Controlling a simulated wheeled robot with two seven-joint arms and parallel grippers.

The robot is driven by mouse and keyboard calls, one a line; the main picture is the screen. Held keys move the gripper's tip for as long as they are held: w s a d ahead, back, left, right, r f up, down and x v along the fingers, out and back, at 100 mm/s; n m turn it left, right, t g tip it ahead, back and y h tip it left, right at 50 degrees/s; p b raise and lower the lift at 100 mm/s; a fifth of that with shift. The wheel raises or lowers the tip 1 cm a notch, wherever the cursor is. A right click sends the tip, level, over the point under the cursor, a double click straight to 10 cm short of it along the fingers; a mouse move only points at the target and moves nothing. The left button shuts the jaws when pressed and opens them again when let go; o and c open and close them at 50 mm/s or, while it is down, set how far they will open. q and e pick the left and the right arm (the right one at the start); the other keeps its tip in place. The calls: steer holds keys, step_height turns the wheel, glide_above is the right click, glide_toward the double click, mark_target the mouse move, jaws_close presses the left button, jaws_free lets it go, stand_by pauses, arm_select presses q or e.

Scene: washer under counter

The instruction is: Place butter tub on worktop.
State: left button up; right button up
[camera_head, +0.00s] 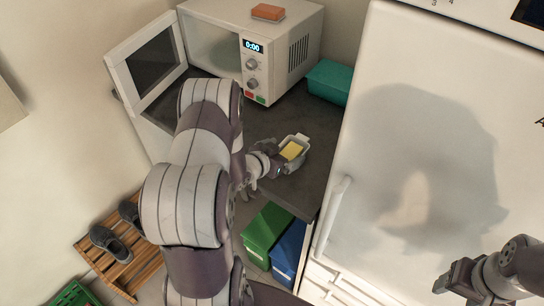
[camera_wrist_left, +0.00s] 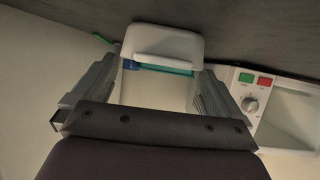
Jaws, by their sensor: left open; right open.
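The butter tub (camera_head: 303,139) is a small white dish with a yellow block in it. It appears to rest upright on the dark worktop (camera_head: 272,122), near its front right part. My left gripper (camera_head: 286,160) is open at the near side of the tub. In the left wrist view the tub (camera_wrist_left: 165,40) lies at the tips of the open fingers (camera_wrist_left: 162,72); whether they touch it I cannot tell. My right gripper (camera_head: 452,277) is open and empty at the lower right, away from the tub.
A microwave (camera_head: 275,65) with its door open and an orange block (camera_head: 268,12) on top stands at the back. A teal box (camera_head: 328,82) sits right of it. A white fridge (camera_head: 425,130) bounds the worktop's right side. Green (camera_head: 266,228) and blue bins (camera_head: 288,248) stand below.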

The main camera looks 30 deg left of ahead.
arm_select(q)
steer(key=v, duration=1)
steer(key=shift+w+r+g, duration=0.1)
steer(key=shift+w+g, duration=0.1)
steer(key=shift+g, duration=0.1)
steer(key=s+d+r+n+g+y, duration=0.1)
steer(key=s+d+r+g, duration=0.4)
steer(key=s+d+g, duration=0.5)
steer(key=d, duration=0.3)
steer(key=shift+s+d+g+y, duration=0.3)
steer(key=shift+s+g+y, duration=0.05)
steer(key=shift+g+y, duration=0.05)
steer(key=shift+s, duration=0.1)
